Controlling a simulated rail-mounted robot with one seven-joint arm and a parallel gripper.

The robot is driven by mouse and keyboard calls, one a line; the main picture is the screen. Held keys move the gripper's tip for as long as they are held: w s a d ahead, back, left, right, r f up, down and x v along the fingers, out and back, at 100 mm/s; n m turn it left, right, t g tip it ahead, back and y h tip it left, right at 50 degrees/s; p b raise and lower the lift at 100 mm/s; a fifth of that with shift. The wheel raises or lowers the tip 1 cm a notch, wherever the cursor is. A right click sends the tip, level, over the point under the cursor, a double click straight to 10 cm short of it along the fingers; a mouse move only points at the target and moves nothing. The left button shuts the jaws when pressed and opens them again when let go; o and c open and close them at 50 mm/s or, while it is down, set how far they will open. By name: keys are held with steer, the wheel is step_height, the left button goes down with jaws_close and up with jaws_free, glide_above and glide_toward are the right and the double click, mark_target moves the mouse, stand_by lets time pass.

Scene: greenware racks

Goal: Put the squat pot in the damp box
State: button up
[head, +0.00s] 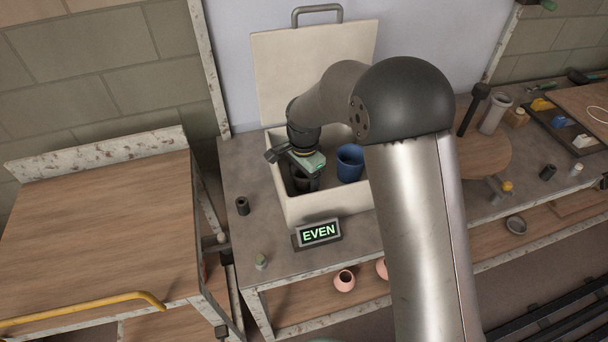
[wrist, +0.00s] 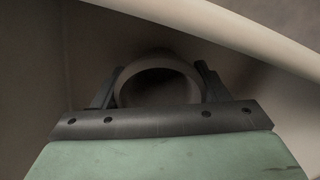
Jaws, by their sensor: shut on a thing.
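The damp box (head: 342,204) is a cream bin on the grey bench, with its lid (head: 305,72) standing open against the wall. My gripper (head: 306,172) is down inside the box's left part. In the wrist view my gripper (wrist: 158,88) is shut on a round, open-mouthed pot, taken to be the squat pot (wrist: 157,63), with one finger on each side of its rim. The pot looks dark grey-brown in shadow. Its lower part is hidden, and I cannot tell whether it touches the box floor. A blue pot (head: 350,161) stands in the box, right of my gripper.
An "EVEN" sign (head: 319,232) stands before the box. A small dark cylinder (head: 242,205) is at its left. Pink pots (head: 344,280) sit on the lower shelf. A round wooden board (head: 481,152) lies at right. The box wall (wrist: 225,28) crosses close to the gripper.

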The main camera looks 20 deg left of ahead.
steer(key=shift+f, duration=0.2)
steer(key=o, duration=1.1)
steer(key=shift+r, duration=0.1)
steer(key=shift+c, duration=0.2)
step_height(320, 180, up, 12)
steer(key=shift+r+b, duration=0.15)
steer(key=shift+b, duration=0.2)
steer(key=s+d+r+n, duration=0.2)
steer(key=s+d+r, duration=0.1)
steer(key=d, duration=0.7)
steer(key=s+d+f+n, duration=0.2)
steer(key=s+d+n, duration=0.3)
steer(key=s+d, duration=1.4)
steer(key=shift+s+d+f+n, duration=0.2)
steer(key=shift+s+f+n, duration=0.1)
steer(key=shift+s, duration=0.5)
